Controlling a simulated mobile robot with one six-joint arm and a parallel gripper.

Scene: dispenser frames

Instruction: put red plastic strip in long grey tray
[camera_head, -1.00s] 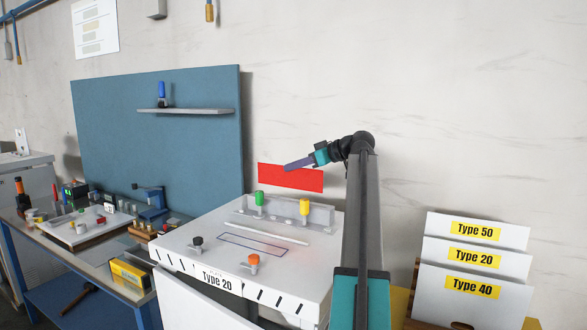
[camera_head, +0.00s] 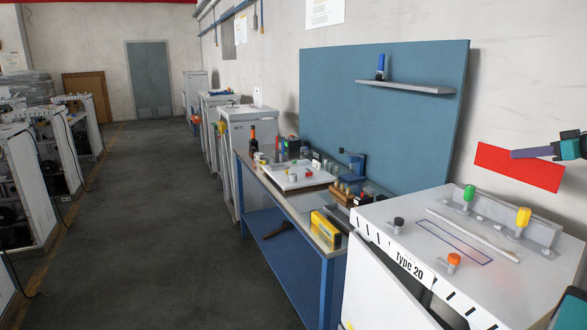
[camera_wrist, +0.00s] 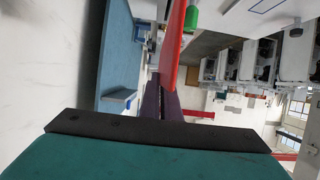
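The red plastic strip (camera_head: 519,167) is a flat red panel at the right of the head view, above the back of a white cabinet. My gripper (camera_head: 515,154) is shut on it; the purple fingers cross its upper part. In the wrist view the strip (camera_wrist: 175,42) shows nearly edge-on, rising from the purple fingers (camera_wrist: 160,98). A long grey shelf (camera_head: 405,88) on the blue panel and a long grey angled bracket (camera_head: 497,212) on the cabinet are in view.
The white "Type 20" cabinet (camera_head: 410,264) has green, yellow, orange and black knobs on top. A blue workbench (camera_head: 290,240) left of it holds a white board and small tools. The grey floor aisle (camera_head: 150,190) at left is clear, with white machines along its left side.

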